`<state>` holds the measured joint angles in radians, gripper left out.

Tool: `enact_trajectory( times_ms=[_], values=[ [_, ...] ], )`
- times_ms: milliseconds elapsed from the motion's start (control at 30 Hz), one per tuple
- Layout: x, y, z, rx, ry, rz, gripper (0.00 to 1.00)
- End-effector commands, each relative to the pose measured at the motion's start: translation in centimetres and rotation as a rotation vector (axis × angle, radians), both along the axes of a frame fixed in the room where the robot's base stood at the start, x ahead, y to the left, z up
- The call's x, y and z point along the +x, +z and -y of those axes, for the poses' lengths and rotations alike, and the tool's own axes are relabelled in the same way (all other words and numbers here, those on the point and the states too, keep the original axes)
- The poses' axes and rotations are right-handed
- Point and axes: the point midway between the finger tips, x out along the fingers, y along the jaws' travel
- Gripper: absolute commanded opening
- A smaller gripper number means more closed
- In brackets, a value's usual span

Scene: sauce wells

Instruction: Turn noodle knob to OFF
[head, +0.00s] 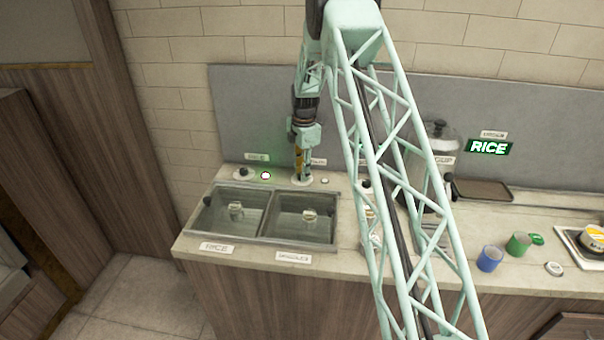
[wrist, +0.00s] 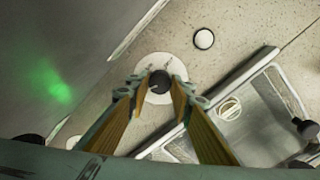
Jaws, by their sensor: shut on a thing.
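The noodle knob (wrist: 159,82) is a small dark knob on a round white plate with marks on it. In the wrist view my gripper (wrist: 159,86) has its two fingers on either side of the knob, closed on it. In the head view my gripper (head: 301,173) points straight down over the knob's white plate (head: 302,182), behind the right-hand well; the knob itself is hidden there. A small white round light (head: 325,181) beside the plate looks unlit; it also shows in the wrist view (wrist: 204,39). The knob's pointer direction cannot be read.
The rice knob (head: 244,171) stands to the left with a lit light (head: 265,175) and a green glow. Two glass-lidded wells (head: 268,240) lie in front. My arm crosses the head view. Blue cup (head: 489,258) and green cup (head: 518,243) stand at the right.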

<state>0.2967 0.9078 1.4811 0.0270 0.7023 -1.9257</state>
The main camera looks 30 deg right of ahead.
Motion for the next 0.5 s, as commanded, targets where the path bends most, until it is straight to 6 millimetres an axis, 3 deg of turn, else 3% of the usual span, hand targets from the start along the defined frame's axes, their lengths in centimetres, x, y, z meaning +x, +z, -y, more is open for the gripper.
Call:
enact_trajectory(
  times_ms=[200,233,333,500],
  values=[
    [-0.06,-0.05,-0.03,0.0,0.0,-0.001,0.1],
    [-0.06,-0.05,-0.03,0.0,0.0,-0.001,0.23],
    [-0.05,-0.05,-0.02,0.0,-0.001,-0.001,0.32],
    [-0.03,-0.03,-0.01,0.0,-0.001,-0.001,0.34]
  ],
)
